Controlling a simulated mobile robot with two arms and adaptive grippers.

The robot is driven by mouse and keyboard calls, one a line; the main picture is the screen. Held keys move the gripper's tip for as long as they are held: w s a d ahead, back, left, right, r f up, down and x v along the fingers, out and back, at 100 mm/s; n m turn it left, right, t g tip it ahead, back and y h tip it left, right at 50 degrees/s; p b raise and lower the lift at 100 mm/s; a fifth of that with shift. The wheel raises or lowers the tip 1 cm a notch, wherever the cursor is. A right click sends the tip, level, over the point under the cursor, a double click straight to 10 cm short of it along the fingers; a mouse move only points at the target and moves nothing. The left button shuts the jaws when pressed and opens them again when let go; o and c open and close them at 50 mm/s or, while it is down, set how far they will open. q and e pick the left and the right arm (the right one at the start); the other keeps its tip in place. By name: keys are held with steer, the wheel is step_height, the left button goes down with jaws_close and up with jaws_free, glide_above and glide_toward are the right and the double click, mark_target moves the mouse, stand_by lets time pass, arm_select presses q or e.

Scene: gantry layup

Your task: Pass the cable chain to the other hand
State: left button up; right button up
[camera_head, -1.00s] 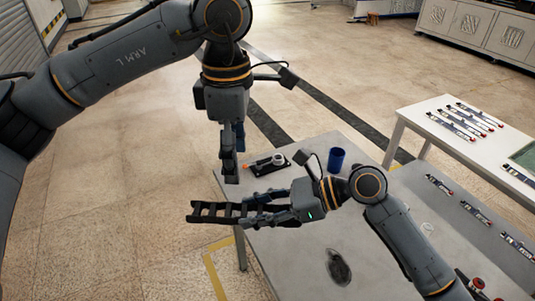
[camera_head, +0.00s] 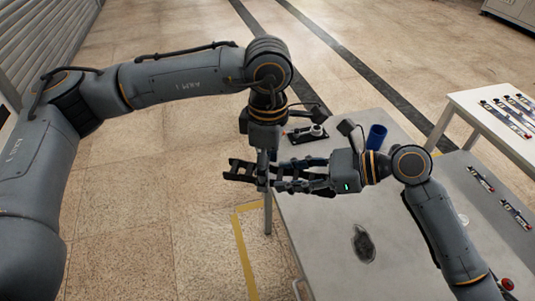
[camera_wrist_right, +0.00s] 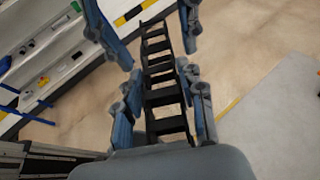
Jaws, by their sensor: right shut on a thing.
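The cable chain (camera_head: 240,172) is a black ladder-like strip, held out level past the table's left edge. My right gripper (camera_head: 276,178) is shut on one end of it, with the free end pointing left in the head view. In the right wrist view the chain (camera_wrist_right: 160,75) runs away between my right gripper's blue-grey fingers (camera_wrist_right: 164,108). My left gripper (camera_head: 264,182) points down at the chain, just beyond the right fingertips. In the wrist view its fingers (camera_wrist_right: 155,42) stand on both sides of the chain, with small gaps, so it looks open.
The grey table (camera_head: 315,235) lies below and to the right, with a blue cup (camera_head: 377,137), a small black fixture (camera_head: 307,134) and a dark oval piece (camera_head: 363,243) on it. A white side table (camera_head: 490,115) with several strips stands at right. Floor left of the table is clear.

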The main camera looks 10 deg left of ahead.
arm_select(q)
steer(key=c, duration=1.3)
steer(key=shift+c, duration=0.2)
arm_select(e)
steer(key=o, duration=1.3)
steer(key=v, duration=1.2)
